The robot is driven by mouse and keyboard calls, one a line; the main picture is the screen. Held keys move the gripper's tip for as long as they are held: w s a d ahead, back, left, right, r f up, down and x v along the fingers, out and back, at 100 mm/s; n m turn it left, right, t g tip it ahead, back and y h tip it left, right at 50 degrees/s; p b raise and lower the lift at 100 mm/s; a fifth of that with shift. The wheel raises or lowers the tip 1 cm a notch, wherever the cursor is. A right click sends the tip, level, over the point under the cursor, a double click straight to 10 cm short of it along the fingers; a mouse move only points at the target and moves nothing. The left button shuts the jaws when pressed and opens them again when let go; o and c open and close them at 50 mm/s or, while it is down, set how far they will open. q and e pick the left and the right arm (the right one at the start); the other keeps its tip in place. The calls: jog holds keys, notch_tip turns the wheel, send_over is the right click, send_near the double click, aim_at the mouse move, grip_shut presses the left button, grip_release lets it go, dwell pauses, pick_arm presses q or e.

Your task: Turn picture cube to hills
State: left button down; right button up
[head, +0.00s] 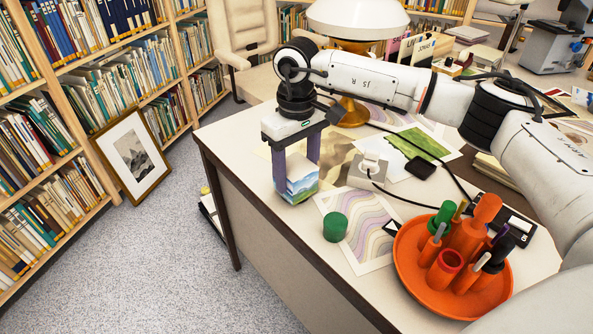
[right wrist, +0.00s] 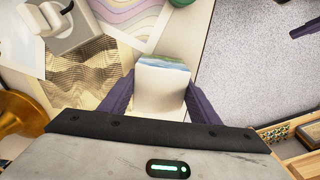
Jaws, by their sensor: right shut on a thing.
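The picture cube (head: 302,182) is at the left end of the desk in the head view. Its faces toward the head camera show painted bands of blue, white and green. My right gripper (head: 303,163) points down from above, with its two purple fingers shut on opposite sides of the cube. In the right wrist view the cube (right wrist: 161,82) sits between the fingers, showing a mostly white face with a blue-green strip along its far edge. I cannot tell whether the cube touches the desk.
A green cylinder (head: 335,226) stands on a print with wavy bands (head: 362,248) right of the cube. An orange organizer (head: 405,262) with pens is at the front right. A lamp (head: 357,20) stands behind.

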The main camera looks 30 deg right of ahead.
aim_at(297, 166)
jog(key=shift+w+r, duration=0.1)
jog(key=shift+r, duration=0.05)
dwell(0.4)
jog(key=o, duration=1)
jog(key=shift+o, duration=0.2)
notch_tip(297, 166, up, 9)
jog(key=shift+r+p, duration=0.1)
jog(key=shift+p, duration=0.2)
jog(key=shift+r, duration=0.5)
